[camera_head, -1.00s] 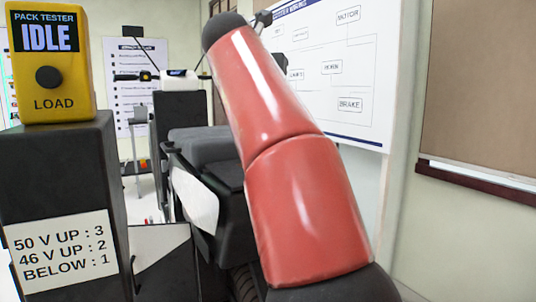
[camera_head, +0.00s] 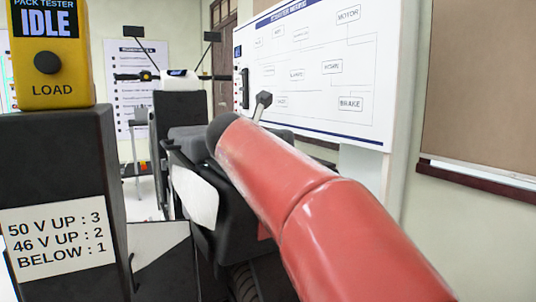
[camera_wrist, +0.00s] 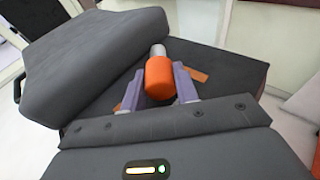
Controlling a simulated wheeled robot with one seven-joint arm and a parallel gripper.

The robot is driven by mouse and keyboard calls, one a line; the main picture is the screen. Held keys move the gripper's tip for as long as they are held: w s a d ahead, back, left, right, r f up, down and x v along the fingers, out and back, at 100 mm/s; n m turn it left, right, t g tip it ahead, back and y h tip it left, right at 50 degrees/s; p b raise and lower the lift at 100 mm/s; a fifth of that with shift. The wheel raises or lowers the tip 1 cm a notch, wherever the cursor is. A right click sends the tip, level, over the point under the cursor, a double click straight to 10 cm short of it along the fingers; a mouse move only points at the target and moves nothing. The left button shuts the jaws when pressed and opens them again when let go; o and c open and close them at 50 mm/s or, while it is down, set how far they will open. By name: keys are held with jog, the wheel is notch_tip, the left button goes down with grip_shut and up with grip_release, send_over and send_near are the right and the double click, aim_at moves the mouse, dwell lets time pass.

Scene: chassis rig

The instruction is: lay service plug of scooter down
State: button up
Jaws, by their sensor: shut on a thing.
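The service plug (camera_wrist: 158,82) is an orange cylinder with a pale grey end, seen in the wrist view. My gripper (camera_wrist: 159,70) has its two grey-purple fingers on either side of it and is shut on it. The plug is over a dark flat surface (camera_wrist: 225,72) beside a thick grey padded piece (camera_wrist: 95,62). I cannot tell whether the plug touches that surface. An orange-brown strip (camera_wrist: 197,75) shows behind the fingers. In the head view the scooter (camera_head: 190,160) stands behind my red arm. The gripper and plug cannot be made out there.
A dark pedestal (camera_head: 60,160) with a voltage label stands at left and bears the yellow pack tester (camera_head: 47,60), which reads IDLE. A wiring board (camera_head: 320,65) is behind on the right. Pale floor shows beyond the scooter.

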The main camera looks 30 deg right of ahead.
jog(key=shift+f, duration=0.3)
jog(key=shift+f, duration=0.75)
jog(key=o, duration=1)
jog(key=shift+f+b, duration=0.15)
jog(key=shift+b, duration=0.2)
jog(key=shift+r+p, duration=0.3)
jog(key=shift+r, duration=0.15)
jog(key=shift+s+a+r, duration=0.1)
jog(key=shift+r, duration=0.2)
jog(key=v, duration=1.2)
jog(key=shift+r, duration=0.2)
